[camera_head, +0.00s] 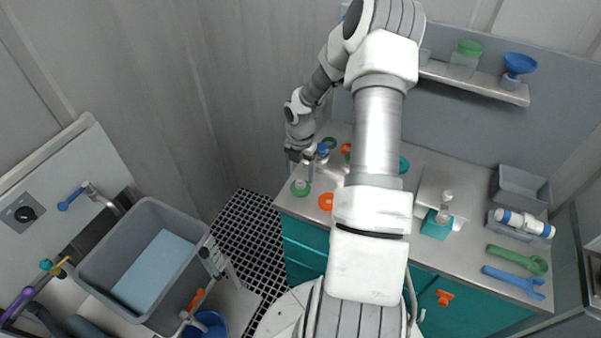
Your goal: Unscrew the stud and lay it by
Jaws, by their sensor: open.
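My gripper (302,170) is at the left end of the steel bench (472,248), pointing down, with its jaws open. It is above or beside a green round piece (300,188) with a pale centre; I cannot tell whether they touch. A blue knob-like part (322,150) is close to the right of the gripper, and an orange disc (326,201) lies to the lower right. I cannot make out the stud for certain; it is too small here or hidden by my gripper and arm.
My arm hides the bench's middle. To the right are a teal block (436,227) with pale parts, an empty grey bin (521,186), white blue-banded cylinders (524,223), a green wrench (517,260) and a blue wrench (512,281). A large grey tub (143,262) stands left.

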